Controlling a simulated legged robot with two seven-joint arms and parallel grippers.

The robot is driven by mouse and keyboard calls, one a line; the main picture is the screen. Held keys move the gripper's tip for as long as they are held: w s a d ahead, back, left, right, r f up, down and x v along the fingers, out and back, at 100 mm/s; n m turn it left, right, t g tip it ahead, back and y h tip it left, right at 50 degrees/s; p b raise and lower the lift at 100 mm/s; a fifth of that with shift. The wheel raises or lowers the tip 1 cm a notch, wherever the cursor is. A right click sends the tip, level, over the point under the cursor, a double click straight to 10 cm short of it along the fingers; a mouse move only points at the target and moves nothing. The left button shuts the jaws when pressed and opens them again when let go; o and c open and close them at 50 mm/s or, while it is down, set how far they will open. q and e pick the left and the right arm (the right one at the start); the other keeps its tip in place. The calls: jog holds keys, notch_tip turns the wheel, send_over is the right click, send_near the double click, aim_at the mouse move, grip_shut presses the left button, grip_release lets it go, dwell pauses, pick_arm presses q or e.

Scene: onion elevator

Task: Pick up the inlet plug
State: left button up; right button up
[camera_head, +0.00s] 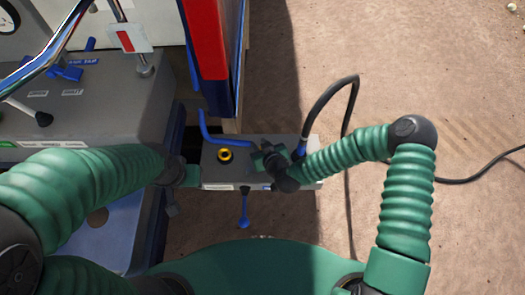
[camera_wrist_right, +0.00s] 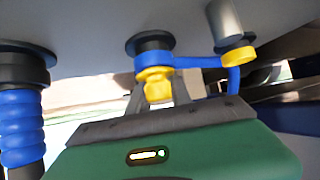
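A yellow plug (camera_wrist_right: 157,86) sits in a dark round fitting on the underside of a grey surface in the right wrist view. I take it for the inlet plug. A blue strap (camera_wrist_right: 196,61) runs from it to a yellow cap (camera_wrist_right: 236,56). My right gripper (camera_wrist_right: 160,100) has its two grey fingers apart, one on either side of the yellow plug. I cannot tell whether they touch it. In the head view, my right gripper (camera_head: 268,160) is over the grey box (camera_head: 215,176) and hides part of it. My left gripper (camera_head: 188,174) is at the box's left end, its fingers unclear.
A blue ribbed connector (camera_wrist_right: 20,125) with a black cable hangs beside the plug. The cable (camera_head: 346,95) loops up from the box and runs right across the floor. A yellow ring (camera_head: 225,155), a blue handle (camera_head: 243,208) and a red-blue panel (camera_head: 213,50) are close by.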

grip_shut()
